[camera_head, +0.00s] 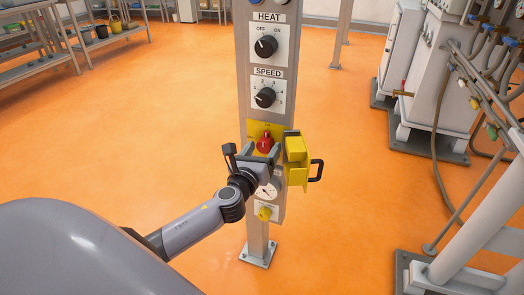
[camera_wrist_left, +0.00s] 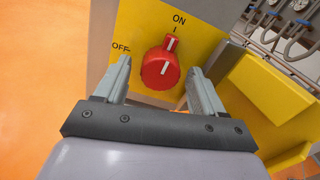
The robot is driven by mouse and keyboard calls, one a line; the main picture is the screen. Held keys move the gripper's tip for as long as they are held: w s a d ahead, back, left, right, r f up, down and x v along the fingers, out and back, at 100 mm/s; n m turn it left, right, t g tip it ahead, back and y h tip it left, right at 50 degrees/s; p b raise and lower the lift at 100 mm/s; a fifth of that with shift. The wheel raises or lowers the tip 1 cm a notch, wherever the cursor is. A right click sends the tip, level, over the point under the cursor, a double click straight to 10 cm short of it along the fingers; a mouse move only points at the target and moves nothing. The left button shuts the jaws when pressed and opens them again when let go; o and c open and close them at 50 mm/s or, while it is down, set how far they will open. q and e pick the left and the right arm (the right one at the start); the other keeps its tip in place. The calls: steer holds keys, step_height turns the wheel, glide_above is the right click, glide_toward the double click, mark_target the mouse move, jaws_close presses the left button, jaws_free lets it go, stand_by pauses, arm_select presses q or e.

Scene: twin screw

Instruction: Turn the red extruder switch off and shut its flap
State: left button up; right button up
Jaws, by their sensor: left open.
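The red switch (camera_head: 265,143) sits on a yellow plate (camera_head: 254,128) on the grey control post. In the left wrist view the red switch (camera_wrist_left: 161,68) has its white mark pointing up to ON, with OFF to the left. The yellow flap (camera_head: 296,158) with a black handle (camera_head: 316,171) stands open to the right of the switch; it also shows in the left wrist view (camera_wrist_left: 265,85). My left gripper (camera_head: 259,152) is open in front of the switch, its fingers (camera_wrist_left: 160,82) on either side of it, with gaps visible. My right gripper is not in view.
The HEAT knob (camera_head: 265,46) and SPEED knob (camera_head: 265,97) are above the switch on the same post. A gauge (camera_head: 266,191) and a yellow button (camera_head: 264,214) are below. White machines with hoses stand at the right. Orange floor around the post is clear.

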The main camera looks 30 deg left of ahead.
arm_select(q)
steer(key=c, duration=1.1)
steer(key=shift+o, duration=0.2)
steer(key=shift+n, duration=0.3)
steer(key=n, duration=0.4)
steer(key=shift+b, duration=0.35)
steer(key=n, duration=0.9)
steer(key=shift+d+r+n, duration=0.1)
steer(key=shift+n, duration=2)
